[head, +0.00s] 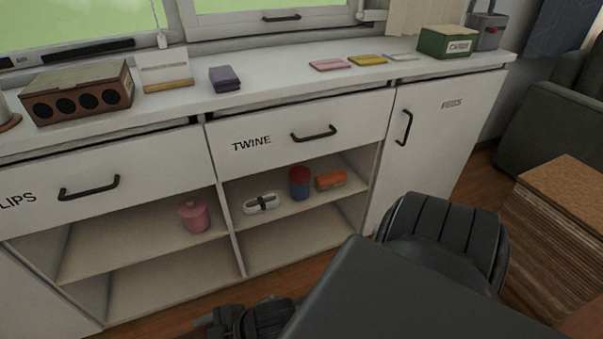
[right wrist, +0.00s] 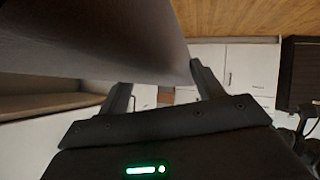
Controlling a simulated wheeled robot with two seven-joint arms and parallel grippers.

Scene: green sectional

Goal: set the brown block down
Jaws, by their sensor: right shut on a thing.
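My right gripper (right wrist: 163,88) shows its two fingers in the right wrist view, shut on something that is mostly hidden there. A small brown patch (right wrist: 165,96) shows between the fingers, which I take to be the brown block; its shape is not clear. A large dark grey surface (right wrist: 95,45) covers the upper left of that view, close to the fingertips. In the head view a black gripper (head: 222,322), probably my right one, shows at the bottom edge, low in front of the cabinet, and no block can be made out there. My left gripper is not seen.
The open shelf (head: 285,218) below the TWINE drawer holds a white case (head: 262,204), a blue-and-red cup (head: 299,183) and an orange box (head: 330,180). A pink jar (head: 195,216) stands left of the divider. The counter (head: 285,92) has bare patches. A brown stack (head: 550,245) stands right.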

